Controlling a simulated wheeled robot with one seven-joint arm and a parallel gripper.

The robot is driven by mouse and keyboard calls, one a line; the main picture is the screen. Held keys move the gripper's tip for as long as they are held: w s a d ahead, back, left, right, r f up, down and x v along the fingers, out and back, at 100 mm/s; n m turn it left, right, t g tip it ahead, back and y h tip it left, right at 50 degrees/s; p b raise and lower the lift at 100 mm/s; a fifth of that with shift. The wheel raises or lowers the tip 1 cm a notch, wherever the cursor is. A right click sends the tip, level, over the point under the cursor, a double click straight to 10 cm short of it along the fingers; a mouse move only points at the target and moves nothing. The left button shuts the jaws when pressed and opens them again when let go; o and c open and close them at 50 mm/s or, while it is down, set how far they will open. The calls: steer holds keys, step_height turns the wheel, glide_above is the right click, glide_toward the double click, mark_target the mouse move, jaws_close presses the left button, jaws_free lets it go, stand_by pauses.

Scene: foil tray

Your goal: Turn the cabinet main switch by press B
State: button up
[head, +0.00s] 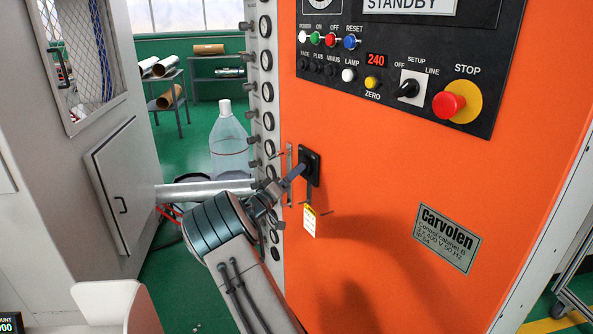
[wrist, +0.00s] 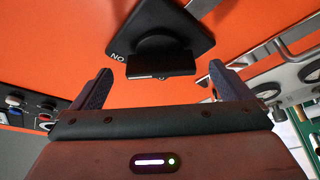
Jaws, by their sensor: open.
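The main switch (head: 313,160) is a black square plate on the orange front of the cabinet (head: 370,215), whose nameplate (head: 447,237) reads "Carvolen" and a line ending in cabinet B. In the wrist view the switch (wrist: 152,22) shows a black knob with a flat grip bar, and part of the lettering "NO" beside it. My gripper (head: 291,179) is close in front of the switch in the head view. In the wrist view my gripper (wrist: 160,76) is open, its fingers on either side of the knob and apart from it. My gripper partly hides the switch in the head view.
A yellow-and-white tag (head: 309,222) hangs below the switch. A metal door handle (head: 290,165) is just left of it. Above is a control panel (head: 400,65) with buttons, a selector and a red stop button (head: 449,104). A clear bottle-shaped container (head: 229,140) stands behind my arm.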

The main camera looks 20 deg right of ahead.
steer(key=shift+x, duration=1.4)
steer(key=c, duration=1)
